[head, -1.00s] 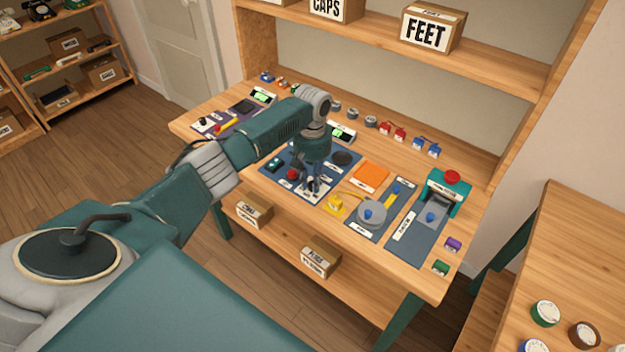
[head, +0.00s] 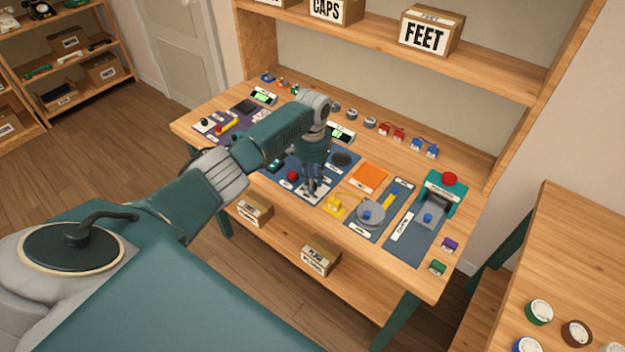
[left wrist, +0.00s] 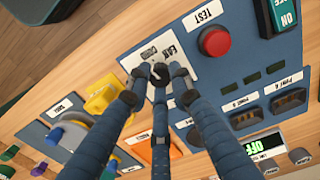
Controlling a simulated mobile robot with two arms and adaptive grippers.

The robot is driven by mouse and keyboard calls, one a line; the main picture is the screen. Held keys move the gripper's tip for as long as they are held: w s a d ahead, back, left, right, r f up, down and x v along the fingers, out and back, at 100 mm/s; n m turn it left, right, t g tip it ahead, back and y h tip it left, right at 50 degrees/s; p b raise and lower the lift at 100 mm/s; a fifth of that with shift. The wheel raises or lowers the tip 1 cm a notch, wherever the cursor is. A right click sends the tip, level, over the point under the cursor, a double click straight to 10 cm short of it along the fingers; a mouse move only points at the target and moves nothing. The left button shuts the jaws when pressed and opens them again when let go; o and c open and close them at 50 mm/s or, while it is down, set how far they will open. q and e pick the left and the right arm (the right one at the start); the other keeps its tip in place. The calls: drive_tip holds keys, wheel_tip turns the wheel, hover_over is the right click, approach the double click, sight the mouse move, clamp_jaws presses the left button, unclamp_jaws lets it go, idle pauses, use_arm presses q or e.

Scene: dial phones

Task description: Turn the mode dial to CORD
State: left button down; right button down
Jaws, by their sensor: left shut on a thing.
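The mode dial (left wrist: 159,70) is a small dark knob with a pale pointer on a white plate (left wrist: 182,58) in the left wrist view. One label beside it reads EAR; another, partly covered, is too small to read surely. My left gripper (left wrist: 158,77) is shut on the dial, its fingers around the knob and hiding much of it. In the head view, my left gripper (head: 312,188) points down at the white plate on the blue panel (head: 283,162), and the dial is hidden there. My right gripper is not in view.
A red TEST button (left wrist: 215,41) sits close beside the plate, with an ON switch (left wrist: 284,15) beyond it. A green-lit display (left wrist: 265,147) appears to read OFF. A yellow block (head: 336,205) and an orange pad (head: 369,176) lie nearby.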

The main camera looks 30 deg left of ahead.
use_arm(q)
drive_tip(key=shift+w+r+m, duration=0.1)
drive_tip(key=shift+r+m, duration=0.05)
drive_tip(key=shift+m, duration=0.95)
drive_tip(key=c, duration=1.5)
unclamp_jaws()
drive_tip(key=shift+c, duration=0.2)
wheel_tip(320, 180, up, 12)
